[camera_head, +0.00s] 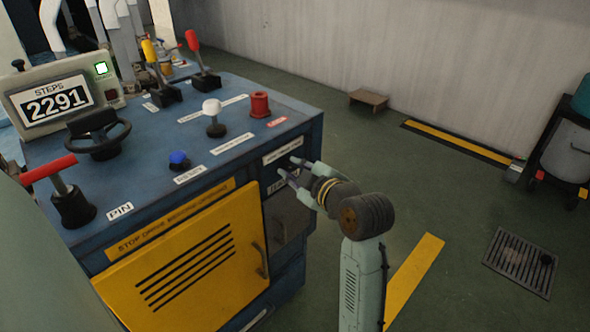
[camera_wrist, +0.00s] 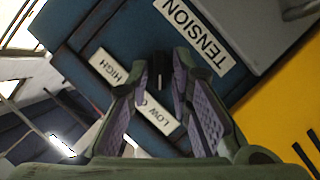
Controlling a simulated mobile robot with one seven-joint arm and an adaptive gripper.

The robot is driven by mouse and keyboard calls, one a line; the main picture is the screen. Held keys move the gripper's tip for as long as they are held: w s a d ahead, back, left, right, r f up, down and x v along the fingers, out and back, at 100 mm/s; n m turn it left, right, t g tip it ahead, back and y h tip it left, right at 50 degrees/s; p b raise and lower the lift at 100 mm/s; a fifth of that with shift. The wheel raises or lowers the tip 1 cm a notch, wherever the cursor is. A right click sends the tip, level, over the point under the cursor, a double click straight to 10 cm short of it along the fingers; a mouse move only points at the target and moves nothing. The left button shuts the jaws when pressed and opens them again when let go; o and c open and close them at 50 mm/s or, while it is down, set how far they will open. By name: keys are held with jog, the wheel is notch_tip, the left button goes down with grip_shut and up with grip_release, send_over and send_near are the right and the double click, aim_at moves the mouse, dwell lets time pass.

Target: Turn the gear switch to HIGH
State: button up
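The gear switch is a small dark knob (camera_wrist: 160,68) on the blue side panel of the machine, beside a white label strip (camera_wrist: 110,66) that reads HIGH at one end and LOW at the other. In the wrist view, my gripper (camera_wrist: 162,60) has its fingertips on either side of the knob. In the head view, my gripper (camera_head: 287,167) is at the upper right side panel with its two fingers apart.
A TENSION label (camera_wrist: 190,30) is close to the switch. A yellow door (camera_head: 190,265) and several levers and knobs on the blue top (camera_head: 240,150) are nearby. Open green floor (camera_head: 430,200) lies to the right, with a drain grate (camera_head: 520,262).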

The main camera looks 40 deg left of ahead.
grip_shut()
jog(key=shift+r+p, duration=0.1)
jog(key=shift+p, duration=0.35)
jog(key=shift+w+m+g+y+p, duration=0.1)
jog(key=shift+w+m+g+p, duration=0.1)
jog(key=shift+m+g+p, duration=1.7)
jog(key=shift+w+m+g+y+p, duration=0.2)
jog(key=shift+m+g+p, duration=0.7)
jog(key=shift+m+p, duration=1.85)
jog(key=shift+w+m+g+p, duration=0.25)
jog(key=shift+m+g+p, duration=1.2)
jog(key=shift+p, duration=1.7)
jog(key=shift+o, duration=1.6)
grip_release()
